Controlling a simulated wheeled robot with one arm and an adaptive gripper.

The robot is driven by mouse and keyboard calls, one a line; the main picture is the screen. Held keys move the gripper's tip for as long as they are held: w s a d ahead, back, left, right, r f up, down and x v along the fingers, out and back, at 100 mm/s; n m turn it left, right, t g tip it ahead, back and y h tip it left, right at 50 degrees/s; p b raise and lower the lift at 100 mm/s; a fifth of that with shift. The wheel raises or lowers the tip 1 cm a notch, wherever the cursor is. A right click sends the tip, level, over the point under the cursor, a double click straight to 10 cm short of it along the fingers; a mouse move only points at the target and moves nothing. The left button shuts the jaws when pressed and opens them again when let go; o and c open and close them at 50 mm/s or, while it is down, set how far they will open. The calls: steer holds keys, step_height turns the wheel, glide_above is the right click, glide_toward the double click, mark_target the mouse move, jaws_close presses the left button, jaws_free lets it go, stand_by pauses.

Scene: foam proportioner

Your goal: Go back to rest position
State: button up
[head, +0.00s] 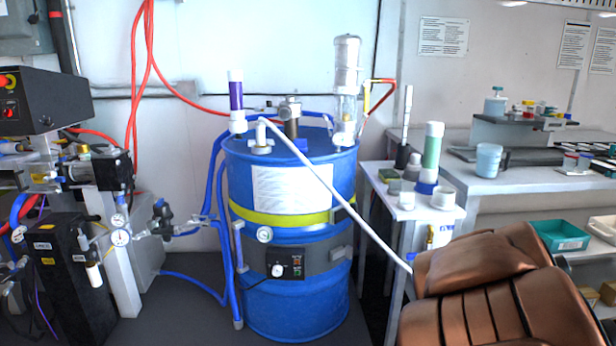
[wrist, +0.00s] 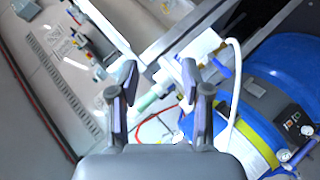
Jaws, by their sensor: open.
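My gripper (wrist: 157,82) shows in the wrist view with its two dark fingers spread apart. It is open, and nothing is held between the fingers. Beyond the fingers are a small white stand and a pale green cylinder, seen tilted; I cannot tell the distance to them. The gripper cannot be made out in the head view. The blue drum (head: 292,190) stands upright in the middle of the head view. It also shows at the right of the wrist view (wrist: 262,98).
A white hose or tube (head: 335,195) slants from the drum top down to the right. A small white stand (head: 402,205) holds bottles beside the drum. A bench (head: 500,185) is at right. Black equipment (head: 75,265) and red and blue hoses fill the left.

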steer(key=s+a+r+m+g+y+p, duration=0.1)
steer(key=s+a+r+g+y+p, duration=0.1)
steer(key=s+a+r+g+p, duration=0.2)
steer(key=s+a+r+m+g+y+p, duration=0.1)
steer(key=s+a+r+g+y+p, duration=0.2)
steer(key=s+a+p, duration=0.7)
steer(key=s+a+r+m+g+y+p, duration=0.2)
steer(key=s+a+r+g+p, duration=0.2)
steer(key=s, duration=1.7)
steer(key=a+p, duration=0.2)
steer(key=a, duration=0.2)
steer(key=shift+a+r+g+y+p, duration=0.3)
steer(key=shift+a+g+y+p, duration=0.05)
steer(key=shift+g+y+p, duration=0.05)
